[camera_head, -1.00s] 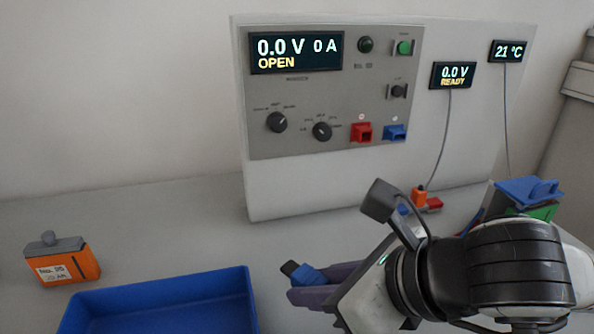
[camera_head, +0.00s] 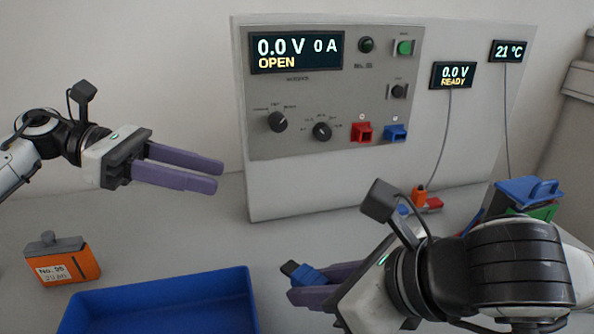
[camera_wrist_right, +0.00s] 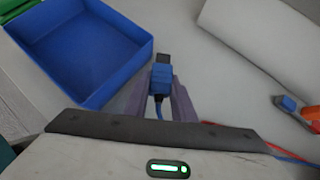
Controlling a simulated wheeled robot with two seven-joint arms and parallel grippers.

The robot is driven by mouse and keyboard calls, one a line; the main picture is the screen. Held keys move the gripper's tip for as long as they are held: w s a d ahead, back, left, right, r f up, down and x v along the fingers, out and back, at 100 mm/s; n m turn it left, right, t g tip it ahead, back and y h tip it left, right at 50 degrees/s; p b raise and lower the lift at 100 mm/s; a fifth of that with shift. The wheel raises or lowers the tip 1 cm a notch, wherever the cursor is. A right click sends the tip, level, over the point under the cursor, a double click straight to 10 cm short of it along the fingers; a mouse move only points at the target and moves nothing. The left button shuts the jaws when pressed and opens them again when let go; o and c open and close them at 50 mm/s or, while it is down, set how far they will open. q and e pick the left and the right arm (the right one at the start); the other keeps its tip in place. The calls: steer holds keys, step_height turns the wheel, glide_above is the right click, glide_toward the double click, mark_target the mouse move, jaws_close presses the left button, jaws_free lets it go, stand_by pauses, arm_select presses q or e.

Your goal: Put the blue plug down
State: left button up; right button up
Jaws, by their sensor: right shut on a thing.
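The blue plug (camera_head: 306,273) with a dark tip is between the purple fingers of my right gripper (camera_head: 318,285), at the lower middle of the head view. In the right wrist view the plug (camera_wrist_right: 161,76) sits between the fingertips, with its blue cable running back toward the wrist. My right gripper is shut on it, just right of the blue tray (camera_head: 252,300). I cannot tell whether the plug touches the table. My left gripper (camera_head: 220,175) is at the left, above the table, with its two purple fingers apart and empty.
An orange battery (camera_head: 72,262) stands at the left behind the tray. The cycler panel (camera_head: 330,130) stands at the back with red (camera_head: 361,132) and blue (camera_head: 396,133) sockets. An orange and a red plug (camera_head: 428,201) lie right of it. Clear table lies between tray and panel.

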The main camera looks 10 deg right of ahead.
arm_select(q)
steer(key=s+d+r+m+y, duration=0.3)
steer(key=s+d+m+y, duration=0.2)
steer(key=s+d+y, duration=0.15)
steer(key=s+d+r+m+y, duration=0.3)
steer(key=s+d+m+y, duration=0.2)
steer(key=d+y, duration=0.25)
steer(key=shift+m+t, duration=0.3)
steer(key=shift+t, duration=0.2)
steer(key=f, duration=1.2)
steer(key=shift+w+a+f, duration=0.1)
steer(key=shift+a+f, duration=0.1)
steer(key=shift+c, duration=0.5)
